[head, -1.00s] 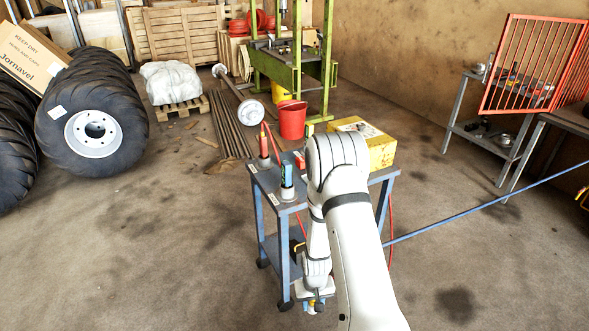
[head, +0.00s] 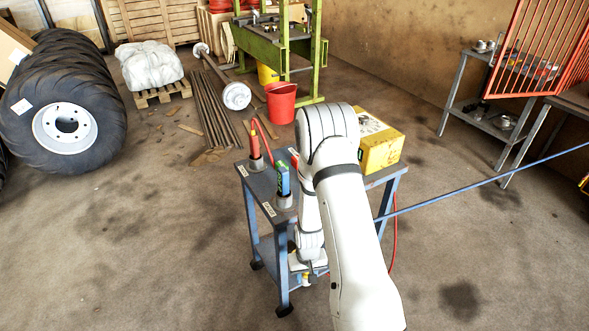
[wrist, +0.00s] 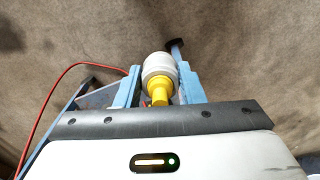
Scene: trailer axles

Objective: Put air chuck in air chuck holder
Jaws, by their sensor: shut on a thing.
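A white and yellow piece, which looks like the air chuck (wrist: 158,72), sits between the two blue fingers of my gripper (wrist: 160,88) in the wrist view. The gripper is shut on it, with the white rounded end outward. In the head view my gripper (head: 312,264) hangs low beside the blue-grey cart (head: 280,269), mostly hidden by my arm. On the cart top, a red tool (head: 254,144) and a blue-green tool (head: 283,179) stand upright in grey cups. I cannot tell which cup or spot is the air chuck holder; my arm hides part of the cart top.
A yellow box (head: 380,146) sits on the cart's far right. A red hose (wrist: 57,85) curves at the left in the wrist view. A long blue bar (head: 480,185) runs right from the cart. A red bucket (head: 281,103) stands behind. Floor left of the cart is clear.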

